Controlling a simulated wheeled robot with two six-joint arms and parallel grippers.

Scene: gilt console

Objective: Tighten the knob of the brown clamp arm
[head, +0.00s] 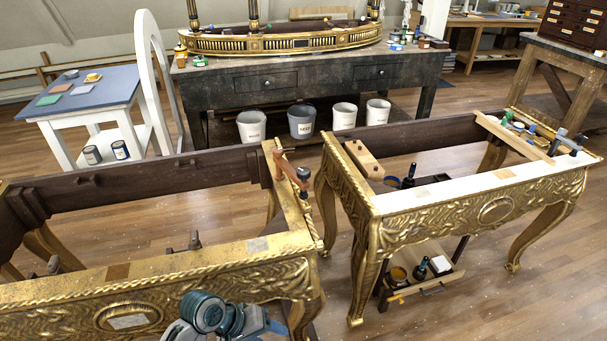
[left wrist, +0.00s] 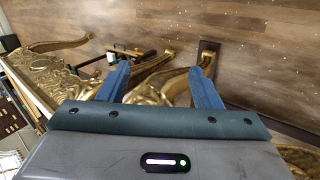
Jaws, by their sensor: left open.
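The brown clamp arm (head: 287,168) sits at the right end of the left gilt console frame (head: 205,256), by its corner rail. A dark round knob (head: 303,173) stands at the clamp's right end. My left arm shows at the bottom of the head view, in front of the left console, below the clamp and apart from it. In the left wrist view my left gripper (left wrist: 161,80) has its two blue fingers spread with nothing between them. Gilt carved legs and wood floor lie beyond the fingers. I cannot make out the clamp clearly there. My right gripper is not in view.
A second gilt console (head: 480,212) stands close on the right, with tools and a wood block on it. A dark workbench (head: 300,82) stands behind, with several buckets under it. A blue-topped table (head: 80,90) is at back left. The floor between is bare.

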